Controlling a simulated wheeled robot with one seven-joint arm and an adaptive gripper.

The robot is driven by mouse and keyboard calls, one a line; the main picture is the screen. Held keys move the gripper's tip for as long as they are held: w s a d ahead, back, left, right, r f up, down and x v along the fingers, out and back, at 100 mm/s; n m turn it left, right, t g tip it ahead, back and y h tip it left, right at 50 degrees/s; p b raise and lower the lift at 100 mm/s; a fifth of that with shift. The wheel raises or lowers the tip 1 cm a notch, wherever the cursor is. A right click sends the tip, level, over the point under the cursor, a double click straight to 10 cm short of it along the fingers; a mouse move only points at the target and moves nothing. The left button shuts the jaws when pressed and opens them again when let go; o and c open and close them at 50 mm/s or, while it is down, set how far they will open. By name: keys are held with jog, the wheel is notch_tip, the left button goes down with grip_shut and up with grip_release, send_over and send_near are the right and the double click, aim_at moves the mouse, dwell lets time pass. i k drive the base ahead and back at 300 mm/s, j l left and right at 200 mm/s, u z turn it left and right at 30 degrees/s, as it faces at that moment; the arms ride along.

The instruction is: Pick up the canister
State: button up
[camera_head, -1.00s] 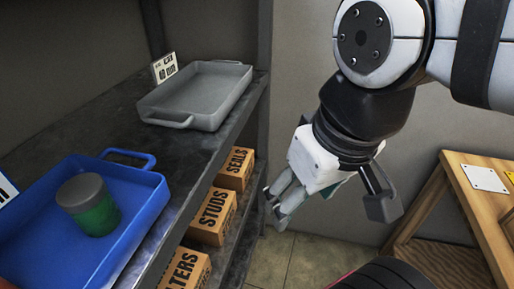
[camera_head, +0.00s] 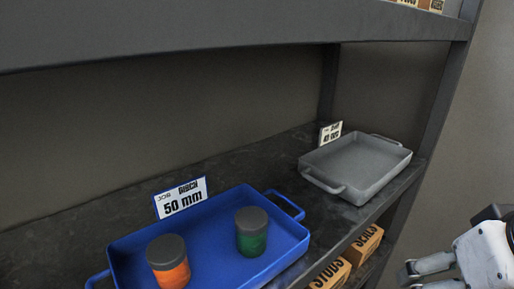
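Two canisters stand upright in a blue tray (camera_head: 210,222) on the dark shelf. One is an orange canister (camera_head: 170,272) with a grey lid, at the tray's front left. The other is a green canister (camera_head: 252,238) with a grey lid, to its right. I cannot tell which one the task means. My gripper (camera_head: 408,277) is at the bottom right edge, right of the blue tray and apart from both canisters. Its fingers show only in part, and nothing is seen between them.
An empty grey tray (camera_head: 392,181) stands further right on the shelf (camera_head: 240,160), with a small sign behind it. A "50 mm" sign (camera_head: 181,198) stands behind the blue tray. Cardboard boxes (camera_head: 363,245) sit on a lower level. Another shelf board (camera_head: 200,42) runs above.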

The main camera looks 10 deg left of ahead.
aim_at(166, 255)
jog(key=u, duration=1.2)
jog(key=j+z, duration=0.25)
jog(key=z, duration=0.15)
jog(key=k+j+z, duration=0.15)
jog(key=z, duration=0.3)
jog(key=k+j+z, duration=0.1)
jog(key=z, duration=0.3)
jog(key=j, duration=0.1)
